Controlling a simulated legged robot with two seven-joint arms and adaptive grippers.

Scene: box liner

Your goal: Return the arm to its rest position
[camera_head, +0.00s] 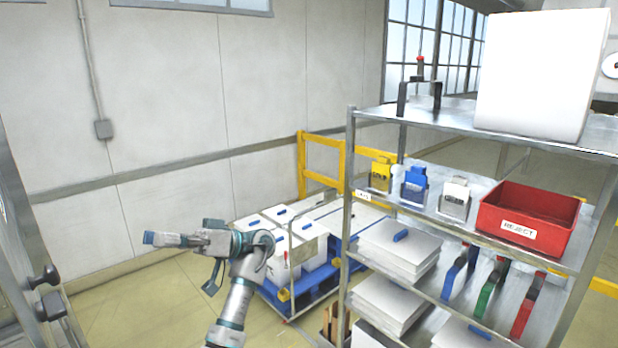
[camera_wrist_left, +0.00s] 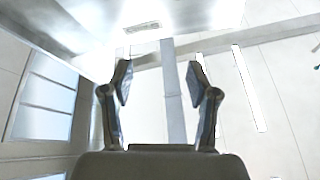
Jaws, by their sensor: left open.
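My left arm reaches up into the lower middle of the head view. My left gripper (camera_head: 178,239) points to the left there, in front of the pale wall and clear of the shelf and the boxes. In the left wrist view my left gripper (camera_wrist_left: 159,82) shows two fingers spread apart with nothing between them; beyond them are wall panels and bright light. My right gripper is in neither view.
A metal shelf rack (camera_head: 348,225) stands at the right with a red REJECT bin (camera_head: 560,232) and stacked white sheets (camera_head: 397,248). White boxes (camera_head: 308,265) sit on a blue pallet (camera_head: 322,281) behind my arm. A yellow rail (camera_head: 322,147) stands behind. Floor at lower left is clear.

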